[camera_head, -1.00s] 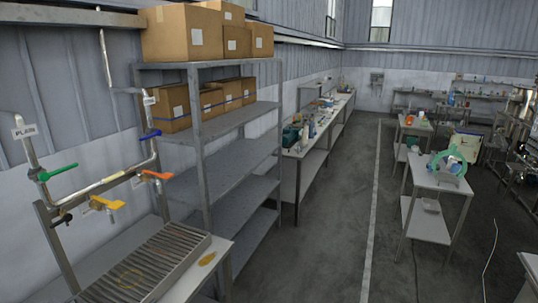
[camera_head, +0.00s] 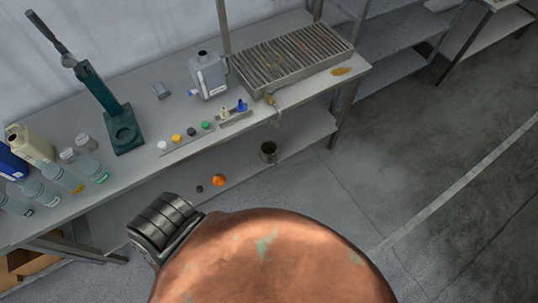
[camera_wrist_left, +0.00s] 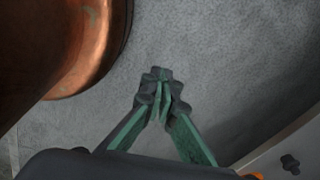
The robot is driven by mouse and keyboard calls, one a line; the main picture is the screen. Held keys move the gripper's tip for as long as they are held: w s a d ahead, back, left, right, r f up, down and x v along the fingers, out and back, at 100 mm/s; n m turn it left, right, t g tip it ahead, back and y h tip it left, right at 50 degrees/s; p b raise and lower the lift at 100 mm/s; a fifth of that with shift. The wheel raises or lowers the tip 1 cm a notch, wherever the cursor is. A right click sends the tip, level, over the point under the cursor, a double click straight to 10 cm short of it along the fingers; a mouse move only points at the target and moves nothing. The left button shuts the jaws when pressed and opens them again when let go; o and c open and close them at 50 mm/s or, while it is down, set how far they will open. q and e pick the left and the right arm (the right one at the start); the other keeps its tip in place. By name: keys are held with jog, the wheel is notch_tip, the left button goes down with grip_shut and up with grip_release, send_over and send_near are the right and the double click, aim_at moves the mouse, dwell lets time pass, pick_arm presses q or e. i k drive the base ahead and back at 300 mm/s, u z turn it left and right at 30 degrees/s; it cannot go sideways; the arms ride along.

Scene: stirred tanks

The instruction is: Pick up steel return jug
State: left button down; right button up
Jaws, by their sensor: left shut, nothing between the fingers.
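A small dark metal vessel with an open top (camera_head: 268,152) stands on the lower shelf, below the slatted drain tray. It looks like the steel return jug, though it is small and its handle is not clear. My left gripper (camera_wrist_left: 160,82) shows in the left wrist view, with green fingers meeting at dark tips. It is shut and empty over bare grey floor. The jug is not seen in that view, and the left gripper's fingers are not seen in the head view. My right gripper is in neither view.
A copper rounded body (camera_head: 270,265) fills the head view's bottom, a close obstacle. The bench holds the slatted tray (camera_head: 348,48), a grey canister (camera_head: 208,78), a green stand (camera_head: 124,130) and several bottles. An orange ball (camera_head: 219,180) lies low. Floor at right is clear.

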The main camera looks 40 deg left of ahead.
aim_at(268, 148)
jog(key=z, duration=0.15)
jog(key=k, duration=0.4)
jog(key=u, duration=1.2)
jog(key=i, duration=1.1)
jog(key=u, duration=1.05)
